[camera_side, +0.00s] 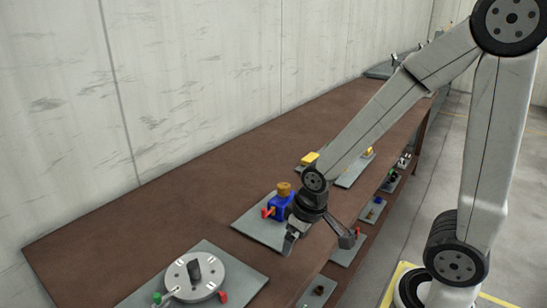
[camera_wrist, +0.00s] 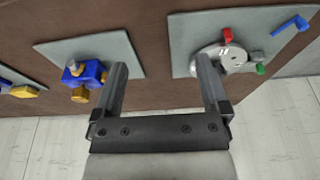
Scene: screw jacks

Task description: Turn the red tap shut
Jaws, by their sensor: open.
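Two red parts show, and I cannot tell which is the tap. One red part (camera_side: 223,296) is at the rim of a grey round disc (camera_side: 196,276); it also shows in the wrist view (camera_wrist: 227,36). A smaller red part (camera_side: 267,212) sits on a blue body (camera_side: 281,206) with an orange-yellow knob (camera_side: 284,189). In the wrist view the blue body (camera_wrist: 84,74) is at the left, beside one finger. My gripper (camera_side: 320,238) is open and empty, its fingers spread wide. In the wrist view its fingertips (camera_wrist: 160,66) lie between the two fixtures, touching neither visibly.
Each fixture stands on a grey plate on the brown bench (camera_side: 150,225). A green part (camera_side: 157,298) is on the disc's rim. A blue lever (camera_wrist: 290,25) shows near the disc. Yellow parts (camera_side: 309,158) stand farther along the bench. A lower shelf holds more plates. A wall runs behind.

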